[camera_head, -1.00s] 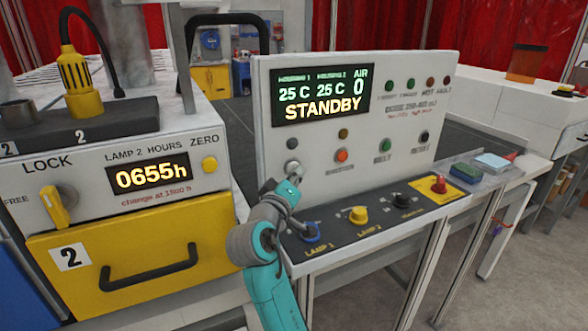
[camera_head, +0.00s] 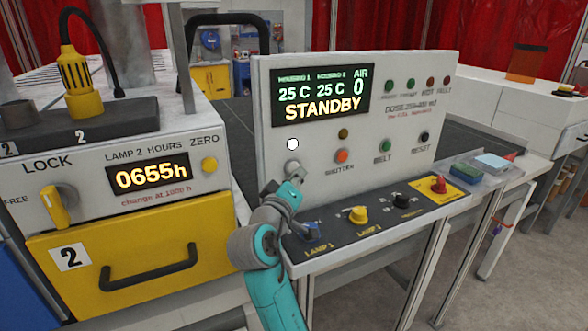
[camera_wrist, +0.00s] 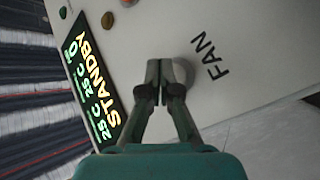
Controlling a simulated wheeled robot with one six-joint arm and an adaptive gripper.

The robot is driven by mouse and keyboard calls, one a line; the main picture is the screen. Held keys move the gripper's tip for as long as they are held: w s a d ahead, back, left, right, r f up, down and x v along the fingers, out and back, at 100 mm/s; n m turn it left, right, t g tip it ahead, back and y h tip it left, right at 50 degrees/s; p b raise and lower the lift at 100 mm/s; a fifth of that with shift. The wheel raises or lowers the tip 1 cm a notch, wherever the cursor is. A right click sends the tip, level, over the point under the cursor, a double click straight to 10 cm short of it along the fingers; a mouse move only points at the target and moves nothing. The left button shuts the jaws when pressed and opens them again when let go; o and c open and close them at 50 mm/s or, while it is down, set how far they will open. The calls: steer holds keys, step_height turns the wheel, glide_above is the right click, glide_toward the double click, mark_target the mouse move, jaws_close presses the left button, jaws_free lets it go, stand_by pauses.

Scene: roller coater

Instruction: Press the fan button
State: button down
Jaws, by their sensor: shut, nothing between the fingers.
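The fan button (camera_head: 292,168) is a pale round knob at the lower left of the upright white control panel. In the wrist view the fan button (camera_wrist: 180,71) is partly hidden behind my fingers, beside the printed word FAN. A small round lamp (camera_head: 292,144) above the button glows white. My gripper (camera_head: 296,177) is shut and empty, its tips just in front of and below the button. It also shows in the wrist view (camera_wrist: 160,72), pointing at the panel. I cannot tell whether the tips touch the button. The display (camera_head: 320,94) reads STANDBY, with AIR 0.
An orange button (camera_head: 341,156), a green one (camera_head: 385,146) and a dark one (camera_head: 424,135) line the panel to the right. A yellow drawer (camera_head: 140,262) is at left.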

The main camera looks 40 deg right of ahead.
steer(key=shift+s, duration=0.2)
steer(key=s, duration=0.1)
steer(key=s+a, duration=0.1)
steer(key=s, duration=0.2)
steer(key=shift+s+a, duration=0.25)
steer(key=shift+s, duration=0.15)
stand_by(1.0)
